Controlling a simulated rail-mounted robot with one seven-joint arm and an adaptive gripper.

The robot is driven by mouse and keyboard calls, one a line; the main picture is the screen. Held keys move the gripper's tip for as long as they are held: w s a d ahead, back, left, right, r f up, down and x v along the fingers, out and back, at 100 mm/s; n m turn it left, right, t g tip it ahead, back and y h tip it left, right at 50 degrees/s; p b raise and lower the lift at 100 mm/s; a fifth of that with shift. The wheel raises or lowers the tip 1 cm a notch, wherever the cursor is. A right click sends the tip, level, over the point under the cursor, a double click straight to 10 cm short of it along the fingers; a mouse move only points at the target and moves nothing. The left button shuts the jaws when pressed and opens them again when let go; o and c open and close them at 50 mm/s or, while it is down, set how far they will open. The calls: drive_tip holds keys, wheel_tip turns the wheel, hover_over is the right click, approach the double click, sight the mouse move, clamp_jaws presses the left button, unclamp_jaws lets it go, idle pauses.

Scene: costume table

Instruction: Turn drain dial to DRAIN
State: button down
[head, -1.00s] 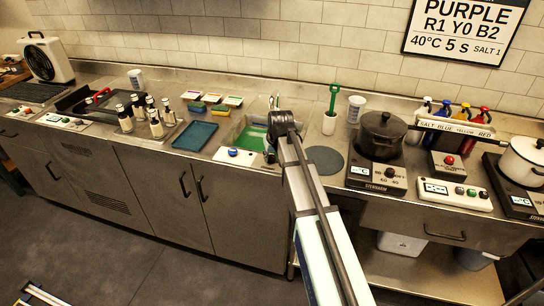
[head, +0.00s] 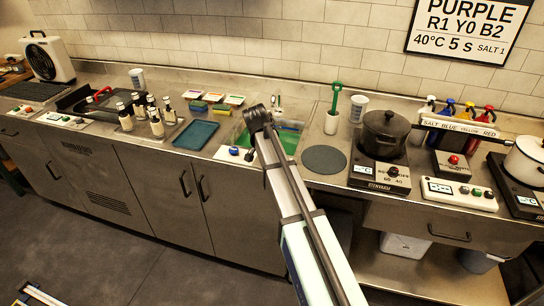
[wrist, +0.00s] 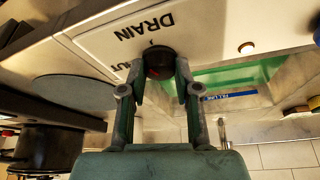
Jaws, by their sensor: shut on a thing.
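The drain dial (wrist: 160,62) is a round black knob with a red mark, on a white panel (wrist: 95,38) in the wrist view. The word DRAIN is printed beside it, upside down in this view; a second label to the left is partly hidden. My gripper (wrist: 162,68) is shut on the dial, one finger on each side. I cannot tell surely which label the red mark points to. In the head view, the dial (head: 249,155) is a small dark spot at the right end of the white panel (head: 228,155), close beside my arm.
A basin with green liquid (head: 289,141) lies behind my arm. A blue tray (head: 196,135) is to the left. A round grey mat (head: 324,160) and a dark pot (head: 384,135) are to the right.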

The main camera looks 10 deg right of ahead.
drive_tip(key=m+g, duration=0.1)
drive_tip(key=m, duration=0.1)
drive_tip(key=m+h+b, duration=0.1)
drive_tip(key=m, duration=0.2)
drive_tip(key=shift+w+g, duration=0.2)
drive_tip(key=shift+g, duration=0.2)
drive_tip(key=c, duration=0.8)
unclamp_jaws()
drive_tip(key=shift+a, duration=0.1)
drive_tip(key=v, duration=1.2)
